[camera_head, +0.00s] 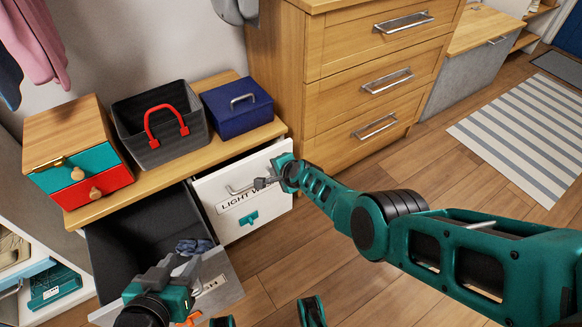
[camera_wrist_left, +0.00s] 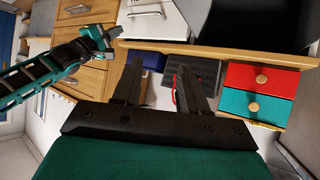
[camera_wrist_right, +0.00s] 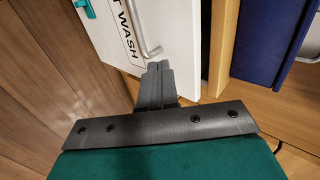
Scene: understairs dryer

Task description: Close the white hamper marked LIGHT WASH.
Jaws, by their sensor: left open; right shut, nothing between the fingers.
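The white hamper (camera_head: 262,217) marked LIGHT WASH is a tilted-out front under the wooden bench, with a grey bar handle and a teal tag. A dark gap shows along its top edge, so it stands partly open. It also shows in the right wrist view (camera_wrist_right: 174,22). My right gripper (camera_head: 259,184) is shut and empty at the bar handle (camera_head: 238,189); whether it touches is unclear. In the right wrist view the fingertips are close to the handle's lower end. My left gripper (camera_head: 193,262) is open and empty, over the open grey hamper on the left.
On the bench stand a red-teal drawer box (camera_head: 72,152), a dark basket with red handle (camera_head: 143,108) and a blue box (camera_head: 232,116). A wooden chest (camera_head: 345,75) stands right. The floor ahead is clear.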

